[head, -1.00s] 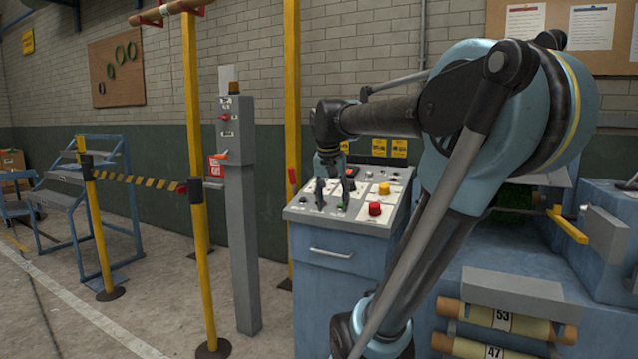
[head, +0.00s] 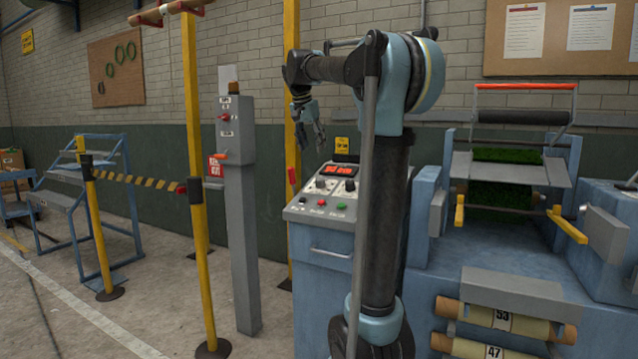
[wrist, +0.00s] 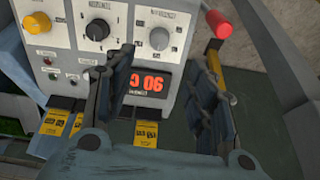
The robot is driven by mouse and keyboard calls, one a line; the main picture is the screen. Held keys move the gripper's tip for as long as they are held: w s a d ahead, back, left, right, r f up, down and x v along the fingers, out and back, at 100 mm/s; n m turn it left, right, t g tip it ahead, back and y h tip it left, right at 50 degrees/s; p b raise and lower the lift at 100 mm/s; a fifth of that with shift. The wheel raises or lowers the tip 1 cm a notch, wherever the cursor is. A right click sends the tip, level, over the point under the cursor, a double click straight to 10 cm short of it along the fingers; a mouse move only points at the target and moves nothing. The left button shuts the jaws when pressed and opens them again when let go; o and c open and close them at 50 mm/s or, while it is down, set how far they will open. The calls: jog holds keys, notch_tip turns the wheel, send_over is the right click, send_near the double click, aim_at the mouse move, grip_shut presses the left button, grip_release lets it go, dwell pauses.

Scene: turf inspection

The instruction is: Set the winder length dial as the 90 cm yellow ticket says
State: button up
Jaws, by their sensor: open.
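The grey control panel (head: 322,212) stands behind my upright arm link in the head view. A lit red display (wrist: 146,84) is upside down there and partly covered by a finger. Yellow tickets (wrist: 146,132) hang along the panel's back edge; their writing is unreadable. One ticket (head: 342,145) also shows in the head view. My gripper (head: 312,140) is open and empty, raised above the panel's back left; its fingers (wrist: 158,82) also show in the wrist view.
A grey post (head: 240,215) with a red-handled lever and a yellow pole (head: 197,200) stand left of the panel. The blue winder (head: 480,265) with turf and rolls numbered 53 and 47 is at right. Small buttons (head: 322,202) line the panel's front.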

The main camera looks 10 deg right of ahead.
aim_at(319, 179)
jog(key=x, duration=1.5)
jog(key=shift+d+f, duration=0.1)
jog(key=shift+f, duration=0.15)
jog(key=c, duration=1.1)
